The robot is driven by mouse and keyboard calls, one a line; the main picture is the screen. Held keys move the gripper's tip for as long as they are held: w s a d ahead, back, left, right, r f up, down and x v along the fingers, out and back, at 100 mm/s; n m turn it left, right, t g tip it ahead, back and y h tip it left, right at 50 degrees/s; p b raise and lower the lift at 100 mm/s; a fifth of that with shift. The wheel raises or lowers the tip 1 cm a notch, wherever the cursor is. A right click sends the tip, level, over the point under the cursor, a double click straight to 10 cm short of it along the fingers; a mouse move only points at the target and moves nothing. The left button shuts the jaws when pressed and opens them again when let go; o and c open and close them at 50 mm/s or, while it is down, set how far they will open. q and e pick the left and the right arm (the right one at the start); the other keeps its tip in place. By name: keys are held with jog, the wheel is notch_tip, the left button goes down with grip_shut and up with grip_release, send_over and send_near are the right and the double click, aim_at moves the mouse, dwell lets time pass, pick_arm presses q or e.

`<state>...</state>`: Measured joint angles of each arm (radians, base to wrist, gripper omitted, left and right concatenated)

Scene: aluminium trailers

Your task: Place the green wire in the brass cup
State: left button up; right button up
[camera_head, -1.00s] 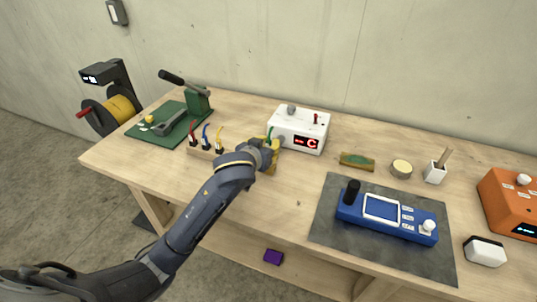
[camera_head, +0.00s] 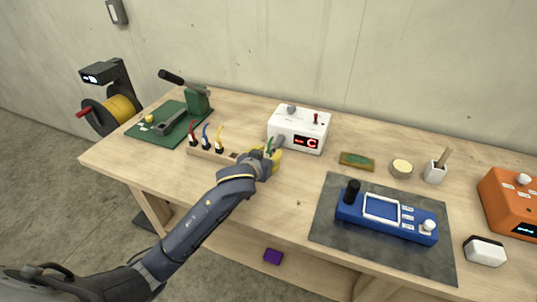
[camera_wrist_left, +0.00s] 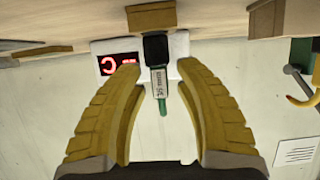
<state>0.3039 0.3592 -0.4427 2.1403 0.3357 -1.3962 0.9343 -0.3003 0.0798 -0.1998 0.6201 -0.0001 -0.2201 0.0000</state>
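My left gripper (camera_head: 270,155) is at the right end of the wooden wire rack, in front of the white box. In the left wrist view its two yellow fingers (camera_wrist_left: 158,64) are open, with gaps between them and the green wire (camera_wrist_left: 164,106). The green wire has a labelled sleeve and a black base piece (camera_wrist_left: 155,47) at a wooden block (camera_wrist_left: 151,16); its green end points down in that view. The wire's body lies between the fingers. I cannot make out a brass cup with certainty. My right gripper is not in view.
Red (camera_head: 192,133), blue (camera_head: 205,136) and yellow (camera_head: 219,140) wires stand in the rack. The white box (camera_head: 298,130) with a red display is close behind the gripper. A blue device (camera_head: 386,216) lies on a grey mat.

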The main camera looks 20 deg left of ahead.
pick_arm(q)
jog(key=shift+r, duration=0.2)
jog(key=d+v, duration=0.1)
jog(key=v, duration=1.1)
jog(key=shift+a, duration=0.45)
dwell(1.6)
